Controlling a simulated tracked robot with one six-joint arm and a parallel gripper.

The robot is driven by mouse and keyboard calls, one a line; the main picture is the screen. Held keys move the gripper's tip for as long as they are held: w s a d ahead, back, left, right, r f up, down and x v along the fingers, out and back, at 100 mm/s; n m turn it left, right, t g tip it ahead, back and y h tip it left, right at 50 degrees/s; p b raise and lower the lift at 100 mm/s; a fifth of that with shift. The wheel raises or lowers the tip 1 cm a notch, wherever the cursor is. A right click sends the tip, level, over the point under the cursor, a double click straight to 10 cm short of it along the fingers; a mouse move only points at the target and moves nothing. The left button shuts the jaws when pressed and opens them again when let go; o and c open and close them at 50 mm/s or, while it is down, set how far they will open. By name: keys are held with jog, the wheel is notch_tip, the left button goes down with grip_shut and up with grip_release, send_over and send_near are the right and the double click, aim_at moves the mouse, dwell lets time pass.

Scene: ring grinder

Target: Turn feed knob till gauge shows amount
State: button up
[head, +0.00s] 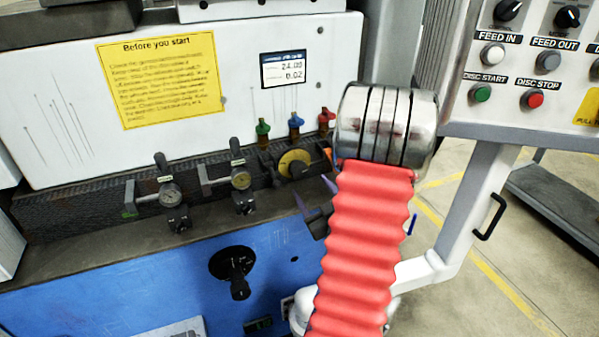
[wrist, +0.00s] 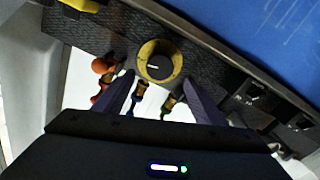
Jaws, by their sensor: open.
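A round knob with a yellow dial ring and a dark centre (head: 295,163) is on the dark strip of the machine. It also shows in the wrist view (wrist: 159,61), with a pale mark on its dark centre. No label can be read on it. My gripper (head: 311,187) is open, its two purple fingers apart, just in front of and below this knob. In the wrist view my gripper (wrist: 159,82) has the knob between and just beyond its fingertips; I cannot tell whether they touch it. A small display (head: 283,70) appears to read 24.00 and 0.02.
Green, blue and red valves (head: 296,124) stand behind the knob. A black rotary handle (head: 234,268) is on the blue front. A button panel (head: 530,70) is at upper right. Open floor (head: 480,250) lies right.

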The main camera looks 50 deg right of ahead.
aim_at(300, 173)
jog(key=x, duration=1)
jog(key=shift+s, duration=0.1)
jog(key=shift+c, duration=0.5)
jog(key=shift+a, duration=0.1)
jog(key=c, duration=1)
